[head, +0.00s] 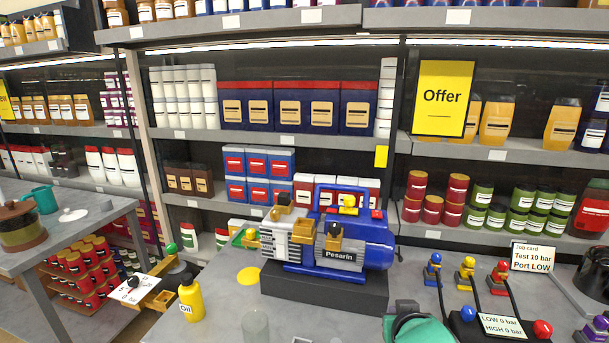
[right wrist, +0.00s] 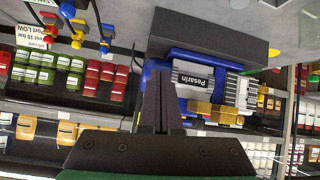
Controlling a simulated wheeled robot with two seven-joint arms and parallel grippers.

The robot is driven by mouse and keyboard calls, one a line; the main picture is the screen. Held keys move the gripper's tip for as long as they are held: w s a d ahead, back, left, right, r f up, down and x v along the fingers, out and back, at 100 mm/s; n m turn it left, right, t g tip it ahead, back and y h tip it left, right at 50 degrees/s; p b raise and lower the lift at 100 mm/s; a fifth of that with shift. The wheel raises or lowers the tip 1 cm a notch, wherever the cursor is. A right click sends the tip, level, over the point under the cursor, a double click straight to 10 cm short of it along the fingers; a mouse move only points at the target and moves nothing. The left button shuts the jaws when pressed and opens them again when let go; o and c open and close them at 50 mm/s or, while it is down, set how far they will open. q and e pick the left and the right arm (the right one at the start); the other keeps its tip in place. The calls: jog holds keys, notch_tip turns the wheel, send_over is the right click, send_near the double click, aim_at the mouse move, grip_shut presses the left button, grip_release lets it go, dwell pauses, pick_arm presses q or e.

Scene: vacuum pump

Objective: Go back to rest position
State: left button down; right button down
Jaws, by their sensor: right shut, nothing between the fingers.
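The blue and silver vacuum pump labelled Pesarin (head: 350,245) stands on a dark block (head: 325,290) on the grey workbench. It also shows upside down in the right wrist view (right wrist: 200,80). My right gripper (right wrist: 160,75) is shut and empty, its dark fingers side by side in front of the pump in that view. In the head view only a teal and black part of my right arm's end shows at the bottom edge, in front of the pump's block. My left gripper is not in view.
A yellow oil bottle (head: 191,300) stands at the bench's left. Blue, yellow and red port fittings (head: 466,275), a pressure control box (head: 498,323) and a job card (head: 533,257) are at the right. Stocked shelves line the back. A side table (head: 80,235) stands left.

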jog(key=s+d+f+n+g+y, duration=0.1)
jog(key=s+d+f+g, duration=0.15)
jog(key=s+f, duration=0.7)
jog(key=s+d+f+n+g+y, duration=0.15)
jog(key=s+f+g, duration=0.25)
jog(key=s+f, duration=0.55)
notch_tip(320, 180, down, 21)
jog(key=s+g, duration=0.2)
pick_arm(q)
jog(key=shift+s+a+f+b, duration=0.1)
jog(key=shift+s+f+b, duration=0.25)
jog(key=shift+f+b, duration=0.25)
pick_arm(e)
jog(key=s+d+f, duration=0.2)
jog(key=s+f, duration=0.6)
jog(key=s+d+f, duration=0.1)
jog(key=s+f, duration=0.8)
jog(key=shift+s+d+n+g+h, duration=0.15)
jog(key=shift+d+n+g+h, duration=0.2)
jog(key=shift+g, duration=0.1)
